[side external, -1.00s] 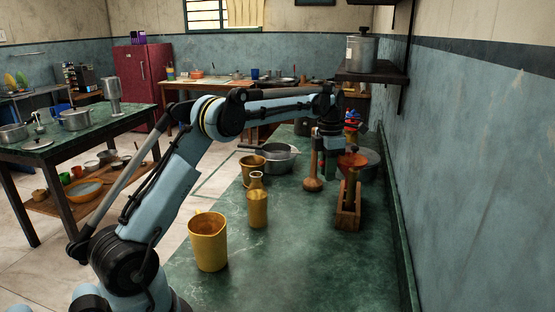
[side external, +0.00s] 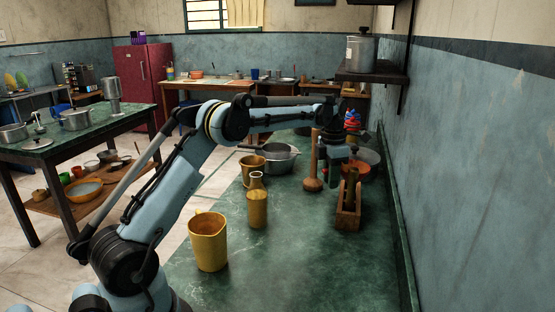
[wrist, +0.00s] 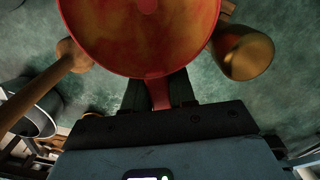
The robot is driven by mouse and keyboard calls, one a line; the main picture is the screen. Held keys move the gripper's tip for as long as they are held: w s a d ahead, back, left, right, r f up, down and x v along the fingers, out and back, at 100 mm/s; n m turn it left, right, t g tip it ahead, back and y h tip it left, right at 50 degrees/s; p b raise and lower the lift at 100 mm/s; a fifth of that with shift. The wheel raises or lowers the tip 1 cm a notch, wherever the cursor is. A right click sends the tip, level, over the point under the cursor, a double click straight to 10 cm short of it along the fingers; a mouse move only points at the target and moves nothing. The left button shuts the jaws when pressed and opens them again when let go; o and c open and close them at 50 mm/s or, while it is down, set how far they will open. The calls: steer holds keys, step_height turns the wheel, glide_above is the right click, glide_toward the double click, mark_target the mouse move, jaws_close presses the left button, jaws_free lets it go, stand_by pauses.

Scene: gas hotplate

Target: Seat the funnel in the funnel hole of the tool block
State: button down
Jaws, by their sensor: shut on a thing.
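The red-orange funnel (side external: 357,171) is beyond the wooden tool block (side external: 347,218) in the side view. In the wrist view the funnel's wide bowl (wrist: 140,35) fills the upper middle, its mouth facing the camera. My gripper (side external: 341,155) is shut on the funnel's short red handle, seen between the dark fingers (wrist: 158,97). The tool block stands on the green counter with upright pieces in it. These overlap the funnel in the side view, and its spout is hidden. I cannot tell which hole is free or how high the funnel is.
A wooden masher (side external: 313,165) stands close left of my gripper. A brass vessel (wrist: 246,52) is right of the funnel in the wrist view. A bottle (side external: 257,205), a yellow jug (side external: 208,243) and a grey pan (side external: 279,160) stand left. The front counter is clear.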

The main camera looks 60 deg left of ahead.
steer(key=shift+f, duration=1.65)
steer(key=shift+f, duration=0.65)
steer(key=c, duration=0.8)
jaws_free()
steer(key=shift+c, duration=0.2)
steer(key=shift+r, duration=0.15)
